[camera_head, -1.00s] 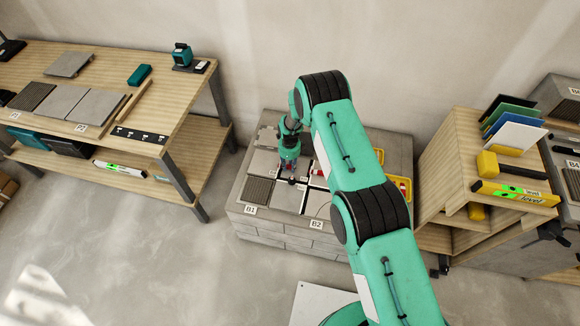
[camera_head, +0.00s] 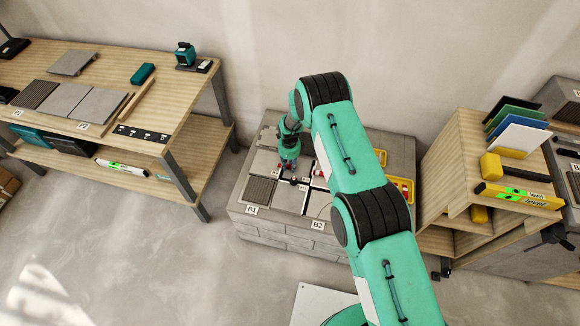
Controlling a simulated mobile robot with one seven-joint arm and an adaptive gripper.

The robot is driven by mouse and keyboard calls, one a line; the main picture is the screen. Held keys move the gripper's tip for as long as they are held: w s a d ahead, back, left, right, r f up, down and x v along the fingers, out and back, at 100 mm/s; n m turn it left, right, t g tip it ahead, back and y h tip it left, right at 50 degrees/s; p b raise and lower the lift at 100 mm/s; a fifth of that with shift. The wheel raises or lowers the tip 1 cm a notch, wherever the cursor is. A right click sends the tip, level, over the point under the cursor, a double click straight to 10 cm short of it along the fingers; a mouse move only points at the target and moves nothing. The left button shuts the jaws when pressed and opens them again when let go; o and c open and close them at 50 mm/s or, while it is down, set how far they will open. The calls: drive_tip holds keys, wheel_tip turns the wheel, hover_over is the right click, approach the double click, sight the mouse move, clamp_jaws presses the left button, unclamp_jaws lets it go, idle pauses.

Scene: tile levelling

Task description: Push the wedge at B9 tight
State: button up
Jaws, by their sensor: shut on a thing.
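The tile block (camera_head: 270,224) stands against the wall with grey tiles on top, labelled B1 (camera_head: 251,210) and B2 (camera_head: 318,226) at its front edge. No B9 label is readable. My gripper (camera_head: 290,170) points down over the joints between the tiles, near the middle of the block. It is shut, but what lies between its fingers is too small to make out. Small red pieces (camera_head: 317,170) show just right of it at a joint. The wedge at B9 cannot be told apart; my arm hides part of the block's right side.
Yellow trays (camera_head: 402,188) lie on the block's right side, partly behind my arm. A wooden workbench (camera_head: 190,92) with tiles and tools is at left. A wooden shelf (camera_head: 452,150) with a yellow level (camera_head: 518,195) stands at right. Floor is clear in front.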

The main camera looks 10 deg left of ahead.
drive_tip(key=shift+a, duration=0.3)
idle(0.7)
drive_tip(key=o, duration=1.1)
drive_tip(key=shift+w+r, duration=0.1)
drive_tip(key=shift+r, duration=0.1)
wheel_tip(320, 180, up, 12)
drive_tip(key=shift+f, duration=0.25)
idle(0.6)
